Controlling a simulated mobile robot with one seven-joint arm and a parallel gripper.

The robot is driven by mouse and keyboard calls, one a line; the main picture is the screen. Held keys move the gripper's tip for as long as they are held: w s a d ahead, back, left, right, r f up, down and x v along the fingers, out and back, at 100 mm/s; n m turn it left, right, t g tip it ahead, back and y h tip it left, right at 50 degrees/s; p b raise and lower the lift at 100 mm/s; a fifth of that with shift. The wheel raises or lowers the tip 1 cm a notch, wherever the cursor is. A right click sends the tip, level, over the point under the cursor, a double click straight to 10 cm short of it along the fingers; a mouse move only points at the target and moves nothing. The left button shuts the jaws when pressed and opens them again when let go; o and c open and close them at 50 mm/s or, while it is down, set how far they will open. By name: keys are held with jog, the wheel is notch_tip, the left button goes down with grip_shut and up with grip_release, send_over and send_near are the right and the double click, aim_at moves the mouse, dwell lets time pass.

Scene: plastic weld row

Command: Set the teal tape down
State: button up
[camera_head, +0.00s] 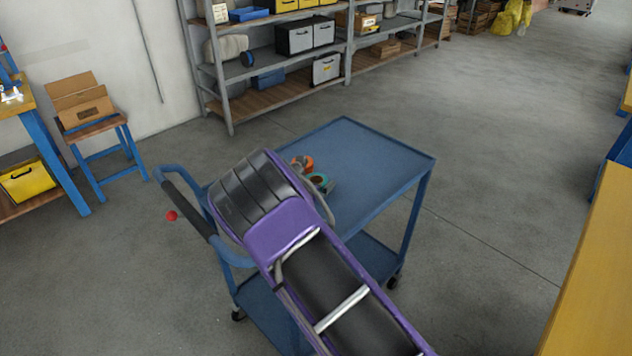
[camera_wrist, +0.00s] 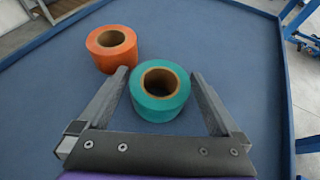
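The teal tape (camera_wrist: 160,92) is a roll with a brown core. In the wrist view it lies flat on the blue top of the cart (camera_wrist: 225,55), between the two fingers of my gripper (camera_wrist: 160,74). A thin strip of blue shows along each side of the roll, so the fingers look open and apart from it. In the head view the teal tape (camera_head: 319,182) shows just beyond the end of my arm, partly hidden by my gripper (camera_head: 328,188).
An orange tape roll (camera_wrist: 112,48) lies beside the teal one, further off to the left. The rest of the cart top (camera_head: 375,160) is clear to its raised rim. Shelving (camera_head: 285,88) stands behind, and a yellow-topped bench (camera_head: 598,285) is at the right.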

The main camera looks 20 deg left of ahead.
jog(key=shift+r, duration=0.15)
jog(key=shift+s+r, duration=0.1)
jog(key=shift+r, duration=0.05)
jog(key=p+v, duration=0.1)
jog(key=v, duration=1)
jog(key=shift+s, duration=0.35)
jog(key=shift+r, duration=0.1)
